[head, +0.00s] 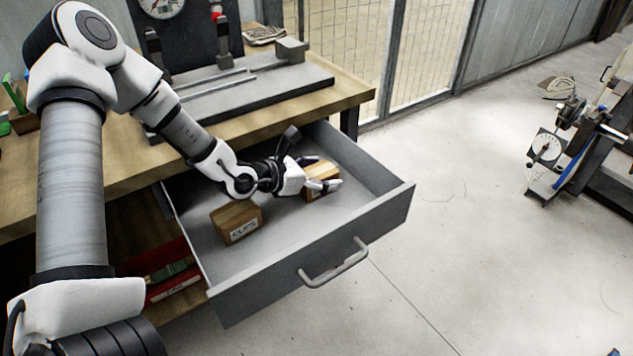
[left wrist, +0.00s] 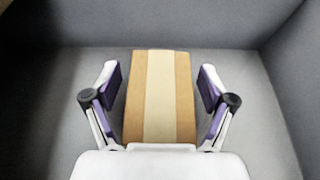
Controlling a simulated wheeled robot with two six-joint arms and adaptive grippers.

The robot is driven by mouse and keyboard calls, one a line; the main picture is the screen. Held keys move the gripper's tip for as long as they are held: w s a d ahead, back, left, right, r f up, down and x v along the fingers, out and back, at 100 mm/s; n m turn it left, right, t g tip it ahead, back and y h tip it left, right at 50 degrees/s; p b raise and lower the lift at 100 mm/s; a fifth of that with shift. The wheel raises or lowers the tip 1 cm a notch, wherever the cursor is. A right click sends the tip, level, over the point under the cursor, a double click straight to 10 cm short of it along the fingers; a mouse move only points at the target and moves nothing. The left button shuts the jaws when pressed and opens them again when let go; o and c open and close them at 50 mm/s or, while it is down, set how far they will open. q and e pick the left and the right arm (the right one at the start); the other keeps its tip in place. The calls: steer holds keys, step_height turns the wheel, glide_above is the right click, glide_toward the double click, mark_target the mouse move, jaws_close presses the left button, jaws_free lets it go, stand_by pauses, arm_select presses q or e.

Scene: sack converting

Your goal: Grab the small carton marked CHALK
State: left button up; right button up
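A small brown carton (head: 322,175) stands in the open grey drawer (head: 385,212), with my left gripper (head: 324,174) around it. In the left wrist view the carton (left wrist: 160,95) has a pale tape strip down its middle. The left gripper's fingers (left wrist: 161,92) are open on either side of it, with a gap at each side. No marking on this carton is readable. A second carton (head: 237,222) sits nearer the drawer's left side; its white label seems to read CLIPS. My right gripper is not in view.
The workbench (head: 345,92) lies above and behind the drawer. A red box (head: 170,270) shows below at left. The floor at right is clear up to a machine (head: 570,150).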

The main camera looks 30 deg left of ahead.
arm_select(q)
steer(key=c, duration=0.6)
steer(key=shift+c, duration=0.2)
steer(key=shift+r, duration=0.1)
